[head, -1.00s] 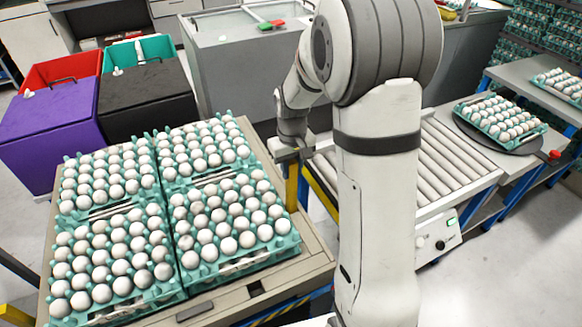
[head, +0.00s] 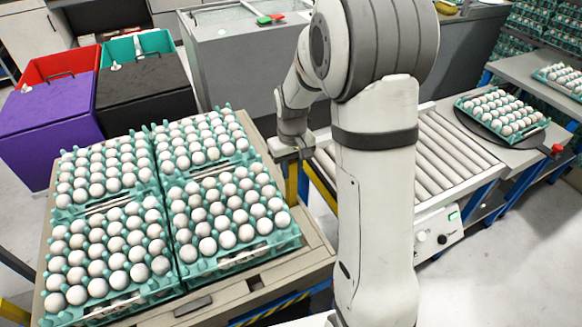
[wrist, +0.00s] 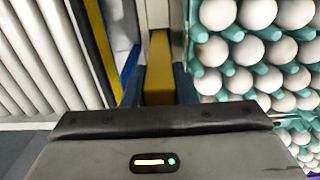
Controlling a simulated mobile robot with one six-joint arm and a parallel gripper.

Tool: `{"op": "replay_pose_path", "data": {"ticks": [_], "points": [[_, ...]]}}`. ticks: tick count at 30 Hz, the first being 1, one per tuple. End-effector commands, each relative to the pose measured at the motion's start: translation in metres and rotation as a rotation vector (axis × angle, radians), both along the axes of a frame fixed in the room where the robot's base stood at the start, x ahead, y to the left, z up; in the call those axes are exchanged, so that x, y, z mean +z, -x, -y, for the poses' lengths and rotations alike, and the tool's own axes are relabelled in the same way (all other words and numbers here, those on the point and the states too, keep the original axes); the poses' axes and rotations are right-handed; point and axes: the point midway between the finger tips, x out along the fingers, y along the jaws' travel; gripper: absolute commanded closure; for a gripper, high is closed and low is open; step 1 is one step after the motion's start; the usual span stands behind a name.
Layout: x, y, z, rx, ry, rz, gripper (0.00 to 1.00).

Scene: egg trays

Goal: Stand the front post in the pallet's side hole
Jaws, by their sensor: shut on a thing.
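My gripper (head: 287,153) is shut on a yellow post (wrist: 158,62), with a blue finger on each side of it in the wrist view. In the head view the post (head: 292,182) hangs upright below the gripper, close by the pallet's right edge. The beige pallet (head: 318,258) carries trays of white eggs. A dark hole (head: 254,284) shows in the pallet's near edge, to the left of its near right corner. The post's lower end is not clearly visible, and I cannot tell whether it touches anything.
A roller conveyor (head: 445,150) stands just right of the post, with a yellow rail (head: 320,186) along its near side. Egg trays (head: 230,262) fill most of the pallet. Purple (head: 48,127) and black (head: 145,98) bins stand behind it. Open floor (head: 500,270) lies at the right.

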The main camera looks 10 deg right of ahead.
Motion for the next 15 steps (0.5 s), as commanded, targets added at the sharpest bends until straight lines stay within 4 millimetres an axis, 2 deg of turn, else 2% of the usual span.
{"op": "replay_pose_path", "data": {"ticks": [1, 10, 15], "points": [[0.0003, -0.0001, 0.0000, 0.000, 0.000, 0.000, 0.73], [0.0003, -0.0002, -0.0001, 0.000, 0.000, 0.001, 0.49], [0.0001, -0.0001, -0.0001, 0.000, 0.000, 0.000, 0.49]]}}
